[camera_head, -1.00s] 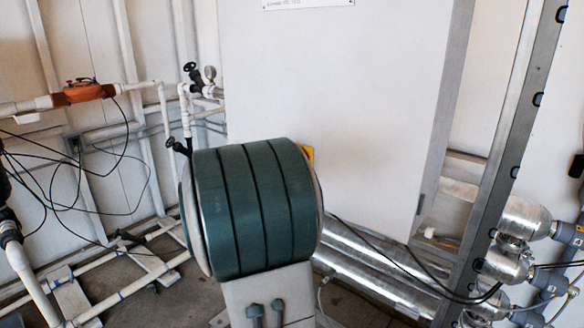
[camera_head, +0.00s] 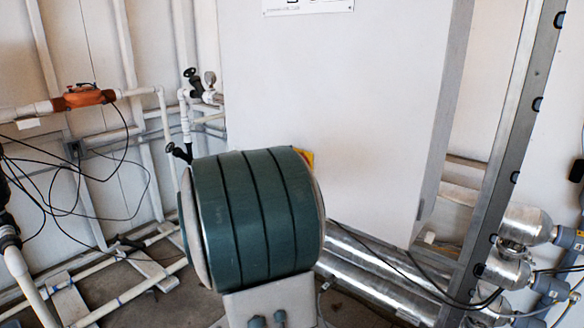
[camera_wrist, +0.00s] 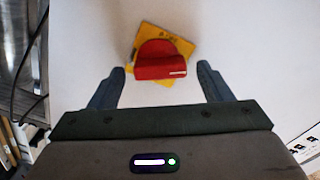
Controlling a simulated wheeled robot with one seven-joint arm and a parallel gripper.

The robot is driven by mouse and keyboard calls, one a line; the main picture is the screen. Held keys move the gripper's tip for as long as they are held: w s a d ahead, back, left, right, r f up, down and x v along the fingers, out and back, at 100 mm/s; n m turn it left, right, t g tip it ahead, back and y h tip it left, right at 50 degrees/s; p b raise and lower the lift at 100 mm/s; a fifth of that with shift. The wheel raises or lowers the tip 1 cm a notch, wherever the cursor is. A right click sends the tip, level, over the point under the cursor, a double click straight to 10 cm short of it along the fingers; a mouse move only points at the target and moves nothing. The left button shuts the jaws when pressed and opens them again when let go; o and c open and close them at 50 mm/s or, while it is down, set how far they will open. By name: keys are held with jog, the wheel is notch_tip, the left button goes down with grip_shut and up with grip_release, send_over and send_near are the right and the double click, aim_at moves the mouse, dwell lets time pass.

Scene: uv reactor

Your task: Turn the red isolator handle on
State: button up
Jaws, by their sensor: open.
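The red isolator handle (camera_wrist: 160,62) shows in the wrist view, on a yellow plate (camera_wrist: 180,43) fixed to a white cabinet face. The plate looks tilted in this view. My gripper (camera_wrist: 160,80) is open, with one finger to each side of the handle and clear space between them. The fingertips look apart from the handle; how far it stands beyond them I cannot tell. In the head view only a sliver of the yellow plate (camera_head: 308,156) shows; my green-banded arm link hides the handle and my gripper.
The white cabinet (camera_head: 340,110) fills the middle of the head view. A metal upright (camera_head: 510,150) and silver cylinders (camera_head: 508,265) stand at right. White pipes with an orange fitting (camera_head: 84,96) and loose black cables (camera_head: 75,180) are at left.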

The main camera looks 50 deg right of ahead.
jog(key=s+a, duration=0.1)
jog(key=a, duration=1.2)
jog(key=shift+p, duration=0.3)
